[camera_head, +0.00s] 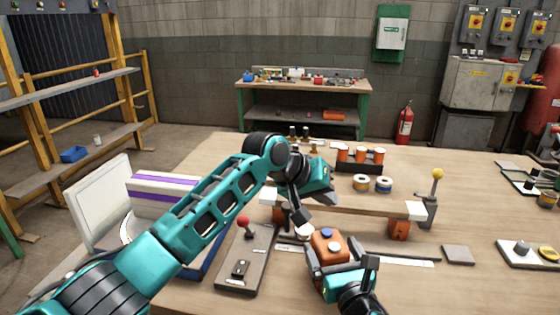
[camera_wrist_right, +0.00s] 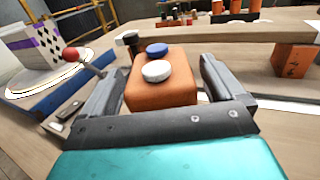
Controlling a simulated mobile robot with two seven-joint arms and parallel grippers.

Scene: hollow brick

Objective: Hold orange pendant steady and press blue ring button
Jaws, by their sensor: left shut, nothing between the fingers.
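The orange pendant (camera_head: 322,252) lies on the table near the front middle. Its top has a blue button (camera_head: 326,232) and a white button (camera_head: 334,246); I cannot make out a ring around the blue one. In the right wrist view the pendant (camera_wrist_right: 160,95) stands between my right gripper's (camera_wrist_right: 165,75) two fingers, with a visible gap on the right, so this gripper looks open around it. My left gripper (camera_head: 302,215) is shut and empty, pointing down above and slightly left of the pendant, apart from it.
A raised plank (camera_head: 350,203) on orange blocks spans behind the pendant. A red-knobbed lever (camera_head: 244,221) on a board stands to the left. A yellow-knobbed lever (camera_head: 437,174) stands to the right.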

